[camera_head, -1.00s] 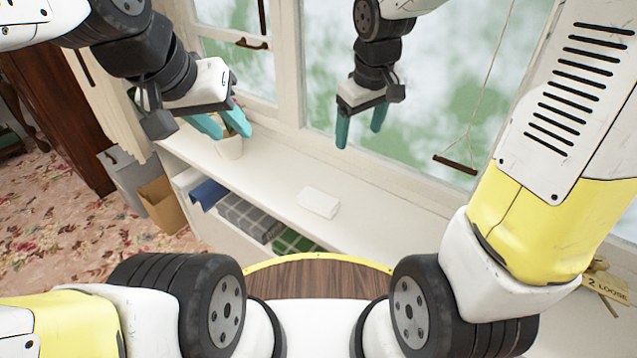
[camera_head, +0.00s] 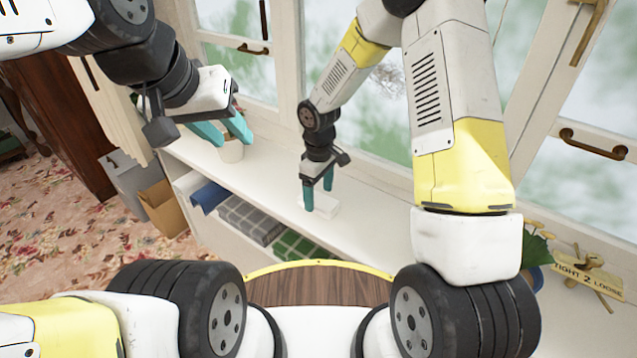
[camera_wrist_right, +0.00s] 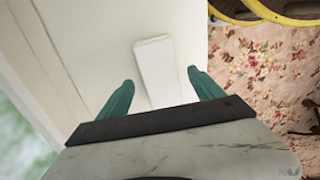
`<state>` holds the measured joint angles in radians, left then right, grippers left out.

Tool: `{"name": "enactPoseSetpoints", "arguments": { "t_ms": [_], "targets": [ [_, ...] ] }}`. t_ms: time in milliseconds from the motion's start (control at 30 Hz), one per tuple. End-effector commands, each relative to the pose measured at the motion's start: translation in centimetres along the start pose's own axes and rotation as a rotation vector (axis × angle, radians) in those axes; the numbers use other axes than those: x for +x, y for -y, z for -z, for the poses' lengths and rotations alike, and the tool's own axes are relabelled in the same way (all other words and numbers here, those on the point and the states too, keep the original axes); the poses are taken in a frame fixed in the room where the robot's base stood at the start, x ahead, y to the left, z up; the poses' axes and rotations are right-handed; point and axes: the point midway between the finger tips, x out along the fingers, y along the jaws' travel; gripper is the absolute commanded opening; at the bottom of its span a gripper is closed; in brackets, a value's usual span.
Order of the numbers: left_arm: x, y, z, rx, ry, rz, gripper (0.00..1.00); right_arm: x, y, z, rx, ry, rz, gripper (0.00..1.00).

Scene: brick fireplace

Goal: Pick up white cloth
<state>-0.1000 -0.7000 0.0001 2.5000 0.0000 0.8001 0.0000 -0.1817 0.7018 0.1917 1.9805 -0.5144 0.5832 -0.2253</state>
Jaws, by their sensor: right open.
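The white cloth (camera_head: 325,208) is a small flat folded block on the white sill shelf (camera_head: 265,178). In the right wrist view the cloth (camera_wrist_right: 155,68) lies between and beyond the two teal fingertips. My right gripper (camera_head: 318,198) is open and points down over the cloth, with a finger on either side. I cannot tell whether the fingers touch it.
Folded blue (camera_head: 208,194), grey plaid and green plaid (camera_head: 297,246) cloths lie on the lower shelf. The window (camera_head: 240,75) stands close behind the sill. A blue plant pot (camera_head: 538,278) and a wooden sign (camera_head: 592,278) are at the right.

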Motion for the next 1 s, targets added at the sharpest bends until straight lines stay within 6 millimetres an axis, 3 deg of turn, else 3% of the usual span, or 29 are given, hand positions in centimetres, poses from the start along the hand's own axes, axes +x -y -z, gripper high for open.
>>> {"name": "enactPoseSetpoints", "arguments": {
  "t_ms": [200,467,800,1000],
  "targets": [
    [0.0,0.0,0.0,0.000,0.000,0.000,0.35,2.6,0.1,0.1,0.000,0.001,0.000,0.76],
    [0.0,0.0,0.0,0.000,0.000,0.000,0.35,2.8,0.1,0.1,0.001,0.000,-0.001,0.76],
    [0.0,0.0,0.0,0.000,0.000,0.000,0.35,2.8,0.1,0.1,0.001,0.000,-0.001,0.11],
    [0.0,0.0,0.0,0.000,0.000,0.000,0.35,2.8,0.1,0.1,0.001,0.000,-0.001,0.11]
  ]
}}
